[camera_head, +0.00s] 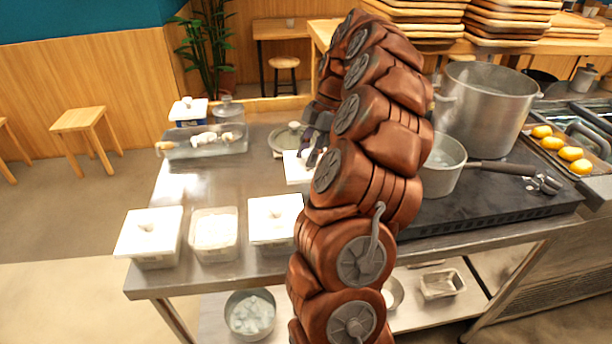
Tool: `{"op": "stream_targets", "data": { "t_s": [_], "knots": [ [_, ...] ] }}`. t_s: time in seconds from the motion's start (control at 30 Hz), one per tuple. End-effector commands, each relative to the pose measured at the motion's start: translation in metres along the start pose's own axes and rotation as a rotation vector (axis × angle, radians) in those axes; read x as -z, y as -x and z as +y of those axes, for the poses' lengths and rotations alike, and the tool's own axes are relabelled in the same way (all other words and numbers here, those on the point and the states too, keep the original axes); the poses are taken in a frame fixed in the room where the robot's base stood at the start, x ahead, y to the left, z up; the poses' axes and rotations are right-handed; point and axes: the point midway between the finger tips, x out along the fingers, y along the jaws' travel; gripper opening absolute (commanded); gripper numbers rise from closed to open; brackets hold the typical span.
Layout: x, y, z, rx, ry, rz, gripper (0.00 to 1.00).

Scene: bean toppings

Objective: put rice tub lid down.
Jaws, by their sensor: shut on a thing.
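The rice tub lid (297,172) is a flat white square, seen near the middle of the steel table. My gripper (313,152) is shut on it from above, partly hidden behind my brown arm. I cannot tell whether the lid touches the table or hangs just above it. An open clear tub with white contents (214,234), which looks like the rice tub, stands at the front of the table, between two lidded tubs. It is nearer the camera and left of my gripper.
White-lidded tubs (150,232) (274,219) stand along the front edge. A clear tray (205,143) and a round grey lid (288,138) lie behind. A saucepan (443,167) and large pot (487,107) stand at right. The table's left middle (200,182) is bare.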

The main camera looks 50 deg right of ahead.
Motion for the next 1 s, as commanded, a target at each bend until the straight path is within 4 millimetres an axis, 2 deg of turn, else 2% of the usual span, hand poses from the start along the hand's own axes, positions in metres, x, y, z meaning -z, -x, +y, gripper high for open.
{"op": "stream_targets", "data": {
  "t_s": [0.2,0.47,0.63,1.0],
  "knots": [
    [-0.012,-0.028,-0.001,0.003,-0.002,0.001,0.01],
    [-0.02,-0.045,-0.001,-0.001,-0.005,0.0,0.01],
    [-0.028,-0.066,-0.002,0.004,-0.004,0.002,0.01],
    [-0.031,-0.071,-0.001,-0.001,-0.002,-0.001,0.01]
  ]
}}
